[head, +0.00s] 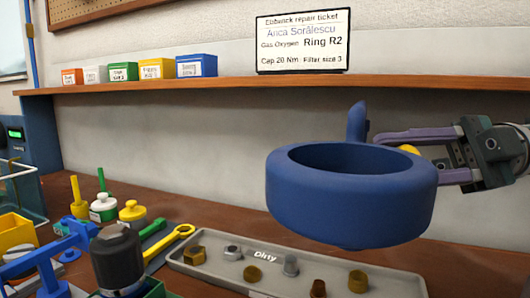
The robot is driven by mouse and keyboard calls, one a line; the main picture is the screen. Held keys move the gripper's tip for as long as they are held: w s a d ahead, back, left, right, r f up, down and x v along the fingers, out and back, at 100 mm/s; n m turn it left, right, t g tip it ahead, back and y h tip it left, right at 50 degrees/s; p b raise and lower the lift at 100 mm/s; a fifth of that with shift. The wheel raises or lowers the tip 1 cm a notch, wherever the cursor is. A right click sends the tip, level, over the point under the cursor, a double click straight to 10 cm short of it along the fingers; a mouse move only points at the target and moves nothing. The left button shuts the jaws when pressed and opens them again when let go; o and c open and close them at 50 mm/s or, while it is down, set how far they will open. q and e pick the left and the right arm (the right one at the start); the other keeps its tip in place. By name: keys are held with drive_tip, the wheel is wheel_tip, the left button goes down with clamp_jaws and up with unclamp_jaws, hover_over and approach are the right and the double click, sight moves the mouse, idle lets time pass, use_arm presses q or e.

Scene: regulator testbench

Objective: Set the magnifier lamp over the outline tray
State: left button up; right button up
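A thick blue ring (350,208), which looks like the magnifier lamp's head, hangs in the air at centre right. A blue post (357,122) rises behind its far rim. My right gripper (400,150) is at the ring's right rear, its fingers apart with a small yellow piece (408,149) between them. The ring hides part of the lower finger, so I cannot tell whether they grip this piece. A grey tray (205,268) marked "Dirty" lies below, holding several small metal parts. No tray labelled as the outline tray shows. My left gripper is not in view.
A wooden shelf (230,86) crosses the wall, with several small coloured boxes (123,71) and a repair ticket (303,41). A dark cylinder (118,258), yellow wrench (172,243) and bottles (103,207) crowd the bench's left.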

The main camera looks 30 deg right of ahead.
drive_tip(key=shift+o, duration=0.7)
drive_tip(key=shift+s+d, duration=0.1)
drive_tip(key=shift+d, duration=0.1)
drive_tip(key=b+v, duration=0.5)
drive_tip(key=v, duration=0.4)
drive_tip(key=shift+d, duration=0.4)
drive_tip(key=shift+s, duration=0.15)
